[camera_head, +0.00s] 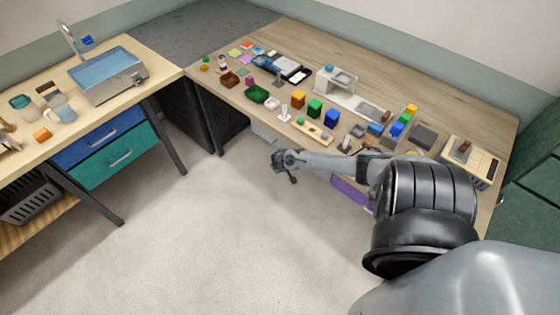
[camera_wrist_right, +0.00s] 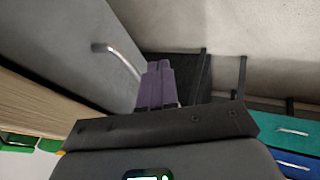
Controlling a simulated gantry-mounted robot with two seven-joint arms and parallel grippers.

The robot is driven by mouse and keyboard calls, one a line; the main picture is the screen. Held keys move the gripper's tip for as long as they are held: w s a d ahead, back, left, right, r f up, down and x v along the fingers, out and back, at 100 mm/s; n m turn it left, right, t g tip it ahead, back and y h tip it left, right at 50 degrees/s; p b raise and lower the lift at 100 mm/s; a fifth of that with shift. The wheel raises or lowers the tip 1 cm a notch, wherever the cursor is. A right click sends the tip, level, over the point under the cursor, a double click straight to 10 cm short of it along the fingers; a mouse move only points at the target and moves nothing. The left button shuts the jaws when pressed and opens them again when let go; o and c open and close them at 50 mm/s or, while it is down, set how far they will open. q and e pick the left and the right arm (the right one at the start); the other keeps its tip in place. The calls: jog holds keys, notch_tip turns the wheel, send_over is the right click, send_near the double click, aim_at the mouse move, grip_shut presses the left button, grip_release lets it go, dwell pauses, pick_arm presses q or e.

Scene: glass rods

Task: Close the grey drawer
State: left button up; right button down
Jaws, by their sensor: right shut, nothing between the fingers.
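The grey drawer (camera_head: 263,132) is under the front edge of the long wooden table, partly hidden by the tabletop in the head view. In the right wrist view its flat grey front (camera_wrist_right: 75,45) fills the upper left, with a curved metal handle (camera_wrist_right: 122,62). My right gripper (camera_head: 279,160) is in front of the table, below its edge and near the drawer. In the right wrist view its purple fingers (camera_wrist_right: 159,68) are together and empty, close beside the handle; I cannot tell if they touch. How far the drawer stands out is unclear. My left gripper is not in view.
A purple drawer front (camera_head: 350,193) shows under the table, partly behind my right arm. The tabletop (camera_head: 440,105) holds several blocks, trays and tools. At left, a bench has blue (camera_head: 85,140) and teal (camera_head: 120,157) drawers. The floor (camera_head: 210,230) between is clear.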

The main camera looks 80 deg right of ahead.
jog(key=p+v, duration=0.2)
jog(key=v, duration=0.7)
jog(key=s+a+r+y+p, duration=0.2)
jog(key=a+r+p, duration=0.15)
jog(key=a, duration=0.85)
jog(key=s+a+r+y+p, duration=0.15)
jog(key=a+p, duration=0.25)
jog(key=a, duration=0.9)
jog(key=a+r+n+t+y+p, duration=0.1)
jog(key=a+r+n, duration=0.3)
jog(key=a+r, duration=0.4)
jog(key=a+r+n+t+y+p, duration=0.1)
jog(key=a+r+n, duration=0.3)
jog(key=r, duration=1)
jog(key=a+y+p, duration=0.1)
jog(key=a, duration=0.2)
jog(key=shift+s+a+r, duration=0.15)
jog(key=shift+a+r, duration=0.1)
jog(key=shift+a, duration=0.15)
